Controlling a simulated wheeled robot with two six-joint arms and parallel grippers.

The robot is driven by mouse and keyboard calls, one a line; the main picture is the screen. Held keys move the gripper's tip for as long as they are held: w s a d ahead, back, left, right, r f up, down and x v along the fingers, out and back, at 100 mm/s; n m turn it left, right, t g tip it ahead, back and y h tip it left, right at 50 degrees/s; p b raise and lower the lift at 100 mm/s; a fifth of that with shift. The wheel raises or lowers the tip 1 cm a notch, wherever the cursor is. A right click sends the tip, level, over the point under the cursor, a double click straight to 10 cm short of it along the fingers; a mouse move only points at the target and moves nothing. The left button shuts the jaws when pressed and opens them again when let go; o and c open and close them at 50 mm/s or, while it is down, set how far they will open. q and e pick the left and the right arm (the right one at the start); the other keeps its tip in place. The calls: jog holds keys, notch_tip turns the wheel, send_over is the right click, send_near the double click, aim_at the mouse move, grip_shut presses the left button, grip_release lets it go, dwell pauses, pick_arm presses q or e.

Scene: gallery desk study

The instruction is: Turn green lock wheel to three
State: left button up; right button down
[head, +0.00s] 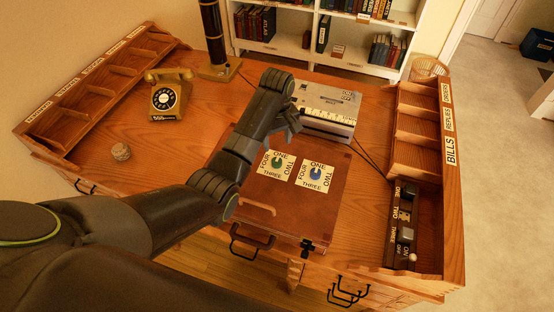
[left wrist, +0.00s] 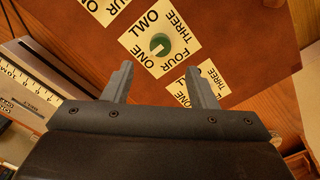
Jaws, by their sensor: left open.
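The green lock wheel (head: 277,162) sits on a pale card lettered with number words, on the brown leather case (head: 262,193). In the left wrist view the green wheel (left wrist: 158,44) shows just beyond and between my fingertips, with ONE, TWO, THREE and FOUR around it. Its pointer setting is too small to read surely. The blue wheel (head: 315,173) is to its right on a similar card. My left gripper (head: 292,122) is open and empty above the far side of the case; its jaws (left wrist: 157,74) are apart and clear of the wheel. My right gripper is out of view.
A grey machine (head: 328,105) stands behind the case. A yellow telephone (head: 170,97) and a cork-like stub (head: 121,152) are at left. A switch box (head: 403,225) is at right, beside wooden pigeonholes. Another lettered card (left wrist: 205,78) lies partly behind a finger.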

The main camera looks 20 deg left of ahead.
aim_at(277, 160)
pick_arm(q)
notch_tip(277, 160, down, 9)
jog(key=shift+r, duration=0.2)
dwell(0.3)
jog(key=shift+p, duration=0.3)
jog(key=c, duration=1)
